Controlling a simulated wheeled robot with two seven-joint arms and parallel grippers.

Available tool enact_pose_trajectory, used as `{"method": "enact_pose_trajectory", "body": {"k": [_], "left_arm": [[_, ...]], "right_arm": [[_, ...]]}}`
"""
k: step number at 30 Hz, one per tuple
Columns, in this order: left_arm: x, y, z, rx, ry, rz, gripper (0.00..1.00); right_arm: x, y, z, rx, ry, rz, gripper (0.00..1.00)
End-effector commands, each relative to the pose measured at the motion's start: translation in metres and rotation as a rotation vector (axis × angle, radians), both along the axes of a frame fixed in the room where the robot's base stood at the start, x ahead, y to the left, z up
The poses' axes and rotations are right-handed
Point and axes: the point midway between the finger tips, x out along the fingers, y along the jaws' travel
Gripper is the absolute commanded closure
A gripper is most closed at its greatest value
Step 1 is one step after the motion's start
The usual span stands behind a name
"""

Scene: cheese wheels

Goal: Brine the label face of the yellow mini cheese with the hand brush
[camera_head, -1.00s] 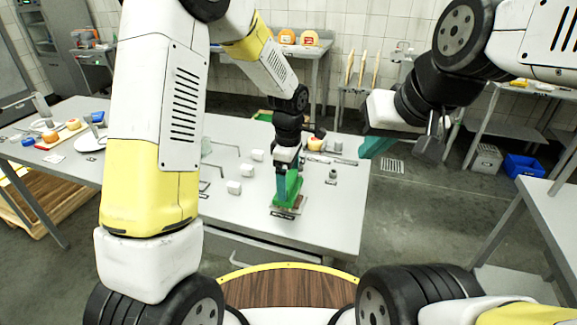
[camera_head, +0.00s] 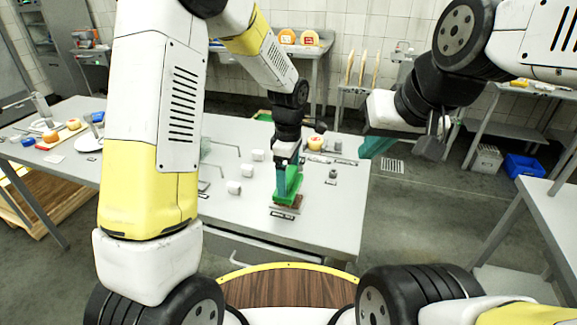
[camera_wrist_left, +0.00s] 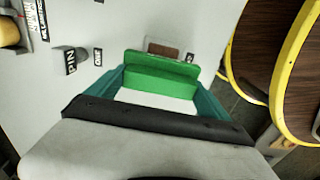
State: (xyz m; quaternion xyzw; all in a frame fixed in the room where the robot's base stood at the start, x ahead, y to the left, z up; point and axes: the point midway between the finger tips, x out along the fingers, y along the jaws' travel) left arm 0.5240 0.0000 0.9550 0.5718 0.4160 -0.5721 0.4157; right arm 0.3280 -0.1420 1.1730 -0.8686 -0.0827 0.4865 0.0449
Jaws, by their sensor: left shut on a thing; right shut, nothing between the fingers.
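The yellow mini cheese (camera_head: 317,142) stands at the far right part of the table, with a red patch on its side. It also shows, cut off, at the left edge of the left wrist view (camera_wrist_left: 9,32). My left gripper (camera_head: 287,182) points down over the table's front part, nearer than the cheese. It is shut on the green hand brush (camera_wrist_left: 160,72), between its teal fingers. A brown piece (camera_wrist_left: 163,49) shows just beyond the green body; whether it is bristles or a rest is unclear. My right gripper (camera_head: 377,146) is shut and empty, off the table's right side.
The grey table (camera_head: 325,225) holds small white blocks or cups (camera_head: 233,187), bent rods and small labelled items (camera_wrist_left: 71,62). A left table carries other cheeses (camera_head: 73,124). Floor is free to the right, before a blue bin (camera_head: 523,166).

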Motion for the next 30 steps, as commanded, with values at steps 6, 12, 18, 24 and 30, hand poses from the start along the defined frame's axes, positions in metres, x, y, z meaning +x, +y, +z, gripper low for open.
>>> {"method": "enact_pose_trajectory", "body": {"k": [6,12,18,24,30], "left_arm": [[0.001,0.000,0.019,-0.001,-0.003,-0.001,0.42],[0.001,0.000,0.035,-0.001,-0.003,-0.001,0.42],[0.001,0.000,0.050,-0.002,-0.003,0.001,0.42],[0.000,0.000,0.056,0.000,-0.001,0.000,0.42],[0.000,0.000,0.055,0.000,-0.001,0.000,0.42]], "right_arm": [[0.000,0.000,0.000,0.000,0.000,0.000,1.00],[0.000,0.000,0.000,0.000,0.000,0.000,1.00],[0.000,0.000,0.000,0.000,0.000,0.000,1.00],[0.000,0.000,0.000,0.000,0.000,0.000,1.00],[0.000,0.000,0.000,0.000,0.000,0.000,1.00]]}}
